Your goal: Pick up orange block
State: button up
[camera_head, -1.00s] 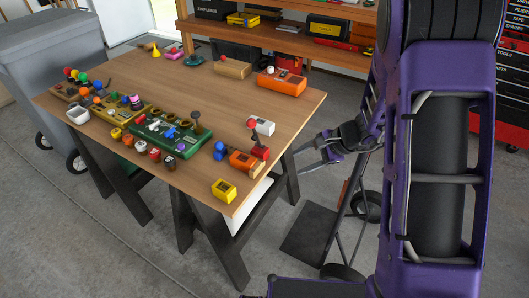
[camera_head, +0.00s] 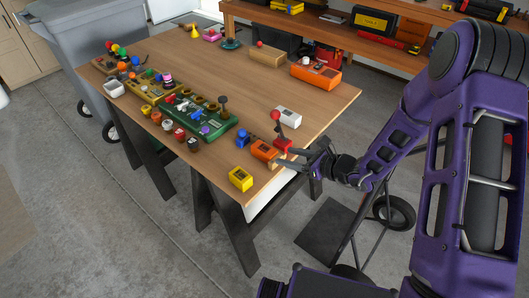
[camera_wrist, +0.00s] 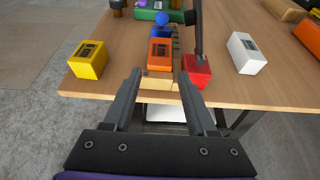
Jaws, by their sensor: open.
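The orange block (camera_head: 264,150) lies near the front right edge of the wooden table. In the wrist view the orange block (camera_wrist: 160,54) sits straight ahead, between and beyond the fingertips. My gripper (camera_head: 300,159) is at the table's edge, to the right of the block. In the wrist view my open gripper (camera_wrist: 160,80) is empty and short of the block. A pale wooden piece (camera_wrist: 160,83) lies at the table edge in front of the block, between the fingers.
A red block with a dark stick (camera_wrist: 197,70) stands close right of the orange block. A yellow block (camera_wrist: 88,59) is left, a blue piece (camera_wrist: 161,27) behind, a white block (camera_wrist: 247,53) farther right. A larger orange box (camera_head: 316,75) lies at the table's far side.

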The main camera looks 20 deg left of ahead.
aim_at(269, 150)
jog(key=x, duration=0.7)
jog(key=shift+w+a, duration=0.2)
jog(key=shift+a, duration=0.15)
jog(key=shift+r, duration=0.1)
grip_shut()
